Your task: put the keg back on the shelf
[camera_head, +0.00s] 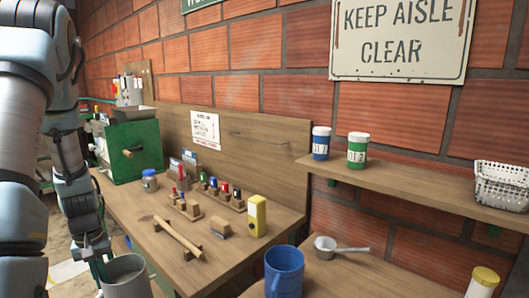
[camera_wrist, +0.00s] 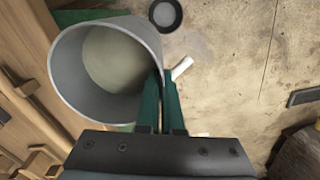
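No closed keg shows clearly. A grey, open-topped cylindrical container (camera_head: 126,278) is at the lower left in the head view, beside the bench edge. It also shows in the wrist view (camera_wrist: 72,88), tilted in the picture, with a pale interior. My gripper (camera_wrist: 160,78) has its two green fingers close together at the container's right wall, and appears shut on it. The exact grip point is partly hidden. The wooden wall shelf (camera_head: 405,183) is at the right. It bears a blue jar (camera_head: 321,143), a green jar (camera_head: 357,150) and a white basket (camera_head: 502,184).
A blue mug (camera_head: 284,271), a scoop (camera_head: 326,247) and a yellow-lidded jar (camera_head: 482,282) stand below the shelf. A green box (camera_head: 130,155) is at the back left.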

